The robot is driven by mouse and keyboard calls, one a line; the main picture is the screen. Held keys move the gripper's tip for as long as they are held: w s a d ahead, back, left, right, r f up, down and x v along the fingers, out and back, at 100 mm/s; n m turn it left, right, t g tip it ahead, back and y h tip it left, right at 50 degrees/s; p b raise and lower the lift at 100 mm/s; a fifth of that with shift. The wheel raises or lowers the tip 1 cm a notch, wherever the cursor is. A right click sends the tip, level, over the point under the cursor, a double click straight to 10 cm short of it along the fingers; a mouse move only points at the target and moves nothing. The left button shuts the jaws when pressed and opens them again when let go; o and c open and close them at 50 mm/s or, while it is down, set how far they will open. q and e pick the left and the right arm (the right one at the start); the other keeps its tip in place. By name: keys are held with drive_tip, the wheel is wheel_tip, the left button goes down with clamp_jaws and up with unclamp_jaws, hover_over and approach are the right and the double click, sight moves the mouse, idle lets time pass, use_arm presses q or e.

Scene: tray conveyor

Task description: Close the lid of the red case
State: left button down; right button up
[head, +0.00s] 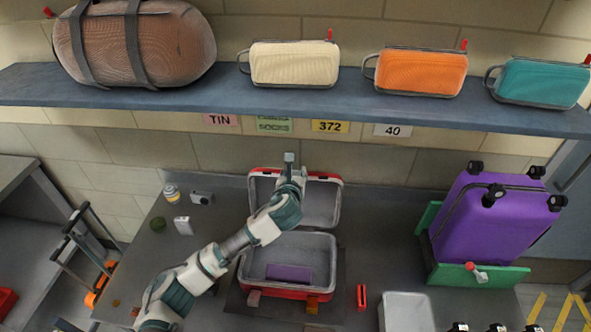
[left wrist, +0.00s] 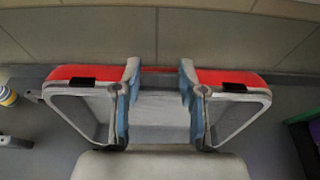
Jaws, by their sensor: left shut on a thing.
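The red case (head: 327,250) lies open on the grey table, its grey-lined base holding a flat purple item (head: 289,273). Its lid (head: 323,204) stands raised at the back, with a red rim and pale inner side. My left gripper (head: 289,162) is at the top middle of the lid and shut on it; my arm hides part of the lid. In the left wrist view, the fingers (left wrist: 159,98) straddle the middle of the lid (left wrist: 237,80), between two dark latches. My right gripper is not in view.
Small items, including a bottle (head: 171,191) and a white box (head: 183,225), stand left of the case. A red tag (head: 361,296) and a grey bin (head: 405,312) are at right. A purple suitcase (head: 490,222) stands further right. A shelf (head: 220,98) with bags runs above.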

use_arm(q)
drive_tip(key=shift+t, duration=0.9)
drive_tip(key=v, duration=0.3)
drive_tip(key=f+v, duration=0.1)
drive_tip(key=shift+s+a+r, duration=0.1)
drive_tip(key=shift+s+a, duration=0.05)
drive_tip(key=shift+s, duration=0.1)
drive_tip(key=s+a+f+t, duration=0.1)
drive_tip(key=s+t, duration=0.1)
drive_tip(key=s, duration=0.5)
drive_tip(key=shift+s+a+f+t+h, duration=0.25)
drive_tip(key=shift+s+f+t+h, duration=0.05)
drive_tip(key=shift+s+h, duration=0.1)
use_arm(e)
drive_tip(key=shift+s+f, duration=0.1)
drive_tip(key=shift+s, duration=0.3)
